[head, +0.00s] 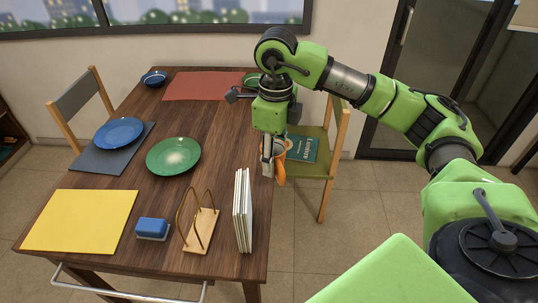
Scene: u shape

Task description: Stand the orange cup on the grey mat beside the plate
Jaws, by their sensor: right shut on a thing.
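My right gripper (267,163) points down at the table's right edge, shut on the orange cup (281,170). The cup is partly hidden behind the gripper and appears at or just past the edge, in front of the chair. The grey mat (88,162) lies at the table's left side. A blue plate (119,131) sits on it and covers much of it; bare mat shows mostly at its near side. My left gripper is not in view.
A green plate (173,156) lies right of the mat. Nearer are a yellow mat (80,220), blue sponge (152,227), wooden rack (203,231) and upright books (243,212). A red mat (202,86) and blue bowl (153,79) lie at the back. A chair (315,165) stands right.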

